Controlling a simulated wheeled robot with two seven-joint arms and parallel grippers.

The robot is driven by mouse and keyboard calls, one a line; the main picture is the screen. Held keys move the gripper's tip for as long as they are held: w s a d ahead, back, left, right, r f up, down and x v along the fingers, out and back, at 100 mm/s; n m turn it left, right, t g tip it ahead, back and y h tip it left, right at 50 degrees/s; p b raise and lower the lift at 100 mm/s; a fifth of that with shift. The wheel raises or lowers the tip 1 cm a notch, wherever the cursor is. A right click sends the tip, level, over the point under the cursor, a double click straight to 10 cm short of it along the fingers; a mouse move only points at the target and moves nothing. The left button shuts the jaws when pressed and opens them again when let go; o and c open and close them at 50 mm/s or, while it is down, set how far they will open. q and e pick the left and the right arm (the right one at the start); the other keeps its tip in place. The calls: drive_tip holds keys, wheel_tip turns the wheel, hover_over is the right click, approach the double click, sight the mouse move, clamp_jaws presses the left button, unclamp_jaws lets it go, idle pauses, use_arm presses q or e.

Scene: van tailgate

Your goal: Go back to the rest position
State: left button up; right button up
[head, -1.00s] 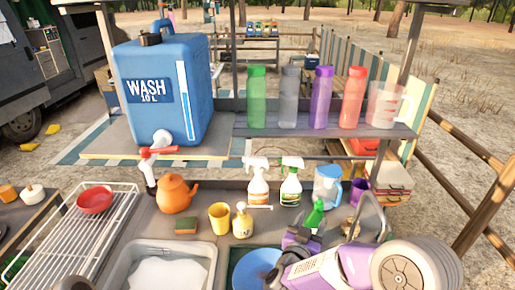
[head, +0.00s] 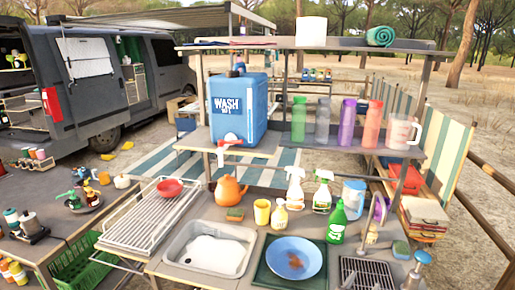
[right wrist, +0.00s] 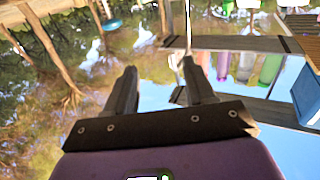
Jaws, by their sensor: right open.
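My right gripper (right wrist: 160,85) shows in the right wrist view as two dark fingers standing apart with nothing between them. Its picture is upside down, with trees and sky behind the fingers. I cannot make out either of my grippers clearly in the head view.
A shelf (head: 440,137) above the counter holds a blue water container (head: 238,110), several coloured bottles and a clear jug (head: 402,132). A higher shelf carries a paper roll (head: 311,32) and a green rolled towel (head: 381,36). A dish rack (head: 150,215) stands left.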

drive_tip(key=s+a+f+n+g+y, duration=0.15)
drive_tip(key=a+f+y, duration=0.25)
drive_tip(key=f, duration=0.5)
drive_tip(key=s+a+f+n+g+y, duration=0.1)
drive_tip(key=a+f+g+y, duration=0.15)
drive_tip(key=f, duration=0.65)
drive_tip(key=s+a+f+n+g+y, duration=0.15)
drive_tip(key=a+f+y, duration=0.3)
drive_tip(key=f, duration=0.45)
drive_tip(key=s+a+f+g+y, duration=0.2)
drive_tip(key=s+a+f+g, duration=0.1)
drive_tip(key=s, duration=0.5)
drive_tip(key=s+a+f+n+g+y, duration=0.1)
drive_tip(key=s+a+f+g+y, duration=0.1)
drive_tip(key=s+f+g, duration=0.3)
drive_tip(key=s+a+f, duration=0.1)
drive_tip(key=s+f, duration=0.2)
drive_tip(key=s, duration=0.1)
drive_tip(key=shift+s+y, duration=0.3)
drive_tip(key=shift+y, duration=0.1)
